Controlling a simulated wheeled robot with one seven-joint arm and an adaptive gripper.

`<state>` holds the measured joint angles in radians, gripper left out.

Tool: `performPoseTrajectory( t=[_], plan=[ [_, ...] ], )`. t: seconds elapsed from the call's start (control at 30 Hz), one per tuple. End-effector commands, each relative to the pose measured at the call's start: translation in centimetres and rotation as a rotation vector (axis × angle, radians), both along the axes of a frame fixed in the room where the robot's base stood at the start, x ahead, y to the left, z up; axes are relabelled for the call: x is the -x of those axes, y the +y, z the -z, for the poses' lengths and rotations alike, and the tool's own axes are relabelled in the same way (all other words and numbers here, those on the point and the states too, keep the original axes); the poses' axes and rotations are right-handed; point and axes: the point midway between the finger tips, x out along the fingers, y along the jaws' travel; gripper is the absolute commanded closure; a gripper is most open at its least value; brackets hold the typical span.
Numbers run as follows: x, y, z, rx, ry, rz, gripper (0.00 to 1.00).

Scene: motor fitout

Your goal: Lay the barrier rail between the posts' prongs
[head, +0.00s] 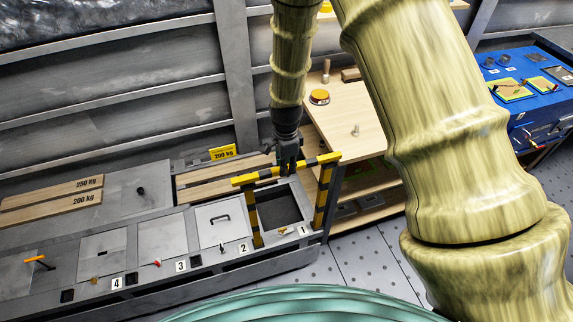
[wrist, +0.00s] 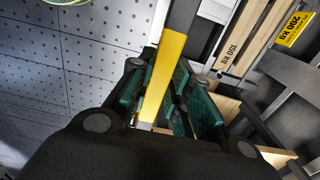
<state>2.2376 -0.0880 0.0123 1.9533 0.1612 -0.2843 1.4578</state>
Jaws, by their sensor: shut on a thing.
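The barrier rail (head: 266,173) is a yellow and black striped bar. In the head view it lies across the tops of the left post (head: 253,218) and the right post (head: 323,195), both striped the same way. I cannot tell whether it rests between their prongs or hovers just above. My gripper (head: 288,168) points down and is shut on the rail near its middle. In the wrist view the rail (wrist: 166,70) runs between the green-padded fingers of my gripper (wrist: 165,100). The prongs are too small to make out.
The posts stand at the open dark hatch (head: 280,205) marked 1 on a grey bench. Lidded hatches (head: 220,222) lie to its left. Wooden planks (head: 205,185) lie behind. A wooden table (head: 345,125) with an orange button (head: 319,97) stands at the right. Grey floor lies in front.

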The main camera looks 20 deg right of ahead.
Motion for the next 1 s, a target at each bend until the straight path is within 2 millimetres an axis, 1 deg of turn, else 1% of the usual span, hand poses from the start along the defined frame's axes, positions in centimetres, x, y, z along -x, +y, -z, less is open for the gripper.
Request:
performPoseTrajectory(
  t=[0.7,1.0],
  plan=[
    [0.0,0.0,0.8,0.0,0.0,0.0,1.0],
    [-0.01,0.0,0.85,0.0,0.0,0.0,1.0]
  ],
)
